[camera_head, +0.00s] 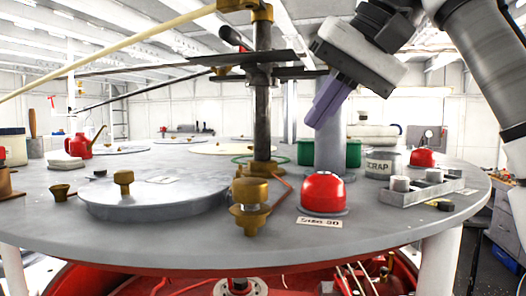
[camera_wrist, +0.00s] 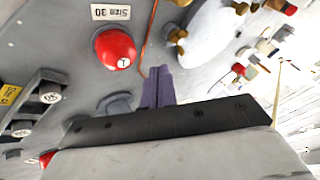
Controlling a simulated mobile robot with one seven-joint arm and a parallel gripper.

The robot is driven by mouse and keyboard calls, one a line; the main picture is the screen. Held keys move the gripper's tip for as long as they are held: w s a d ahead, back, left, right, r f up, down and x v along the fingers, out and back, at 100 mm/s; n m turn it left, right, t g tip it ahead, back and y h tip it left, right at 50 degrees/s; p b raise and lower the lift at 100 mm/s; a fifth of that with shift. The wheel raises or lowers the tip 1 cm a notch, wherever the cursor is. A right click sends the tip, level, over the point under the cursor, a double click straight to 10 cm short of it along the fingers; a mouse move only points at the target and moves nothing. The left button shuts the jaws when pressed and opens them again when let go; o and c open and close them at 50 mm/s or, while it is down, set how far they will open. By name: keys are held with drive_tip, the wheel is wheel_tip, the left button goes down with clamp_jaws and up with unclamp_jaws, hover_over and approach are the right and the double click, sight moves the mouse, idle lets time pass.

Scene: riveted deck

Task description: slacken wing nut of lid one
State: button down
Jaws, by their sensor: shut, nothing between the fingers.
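A flat round grey lid (camera_head: 150,205) lies on the deck at the front left in the head view. A brass knob-like fitting (camera_head: 124,182) stands upright on it; I cannot tell its wings. No number for the lid is readable. A larger brass fitting (camera_head: 250,208) stands at the deck's front edge, right of the lid. My gripper (camera_head: 322,115) has purple fingers, shut and empty. It hangs in the air above the deck, right of the central post and well apart from the lid. In the wrist view my gripper (camera_wrist: 157,74) points over the deck, touching nothing visible.
A dark post (camera_head: 262,125) with long rods rises between the lid and my gripper. A red dome (camera_head: 323,192) sits by the "Size 30" label (camera_head: 319,221). A grey tray (camera_head: 420,190) and scrap can (camera_head: 382,163) stand at the right.

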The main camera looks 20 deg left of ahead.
drive_tip(key=b+x, duration=0.5)
drive_tip(key=x, duration=0.4)
drive_tip(key=shift+w+f, duration=0.1)
drive_tip(key=shift+f, duration=0.1)
drive_tip(key=a, duration=0.1)
drive_tip(key=s+a, duration=0.1)
drive_tip(key=a, duration=0.1)
drive_tip(key=shift+a+f, duration=0.1)
drive_tip(key=shift+a, duration=0.05)
drive_tip(key=shift+s+a, duration=0.1)
drive_tip(key=shift+a, duration=0.25)
drive_tip(key=shift+a+f, duration=0.1)
drive_tip(key=shift+a, duration=0.1)
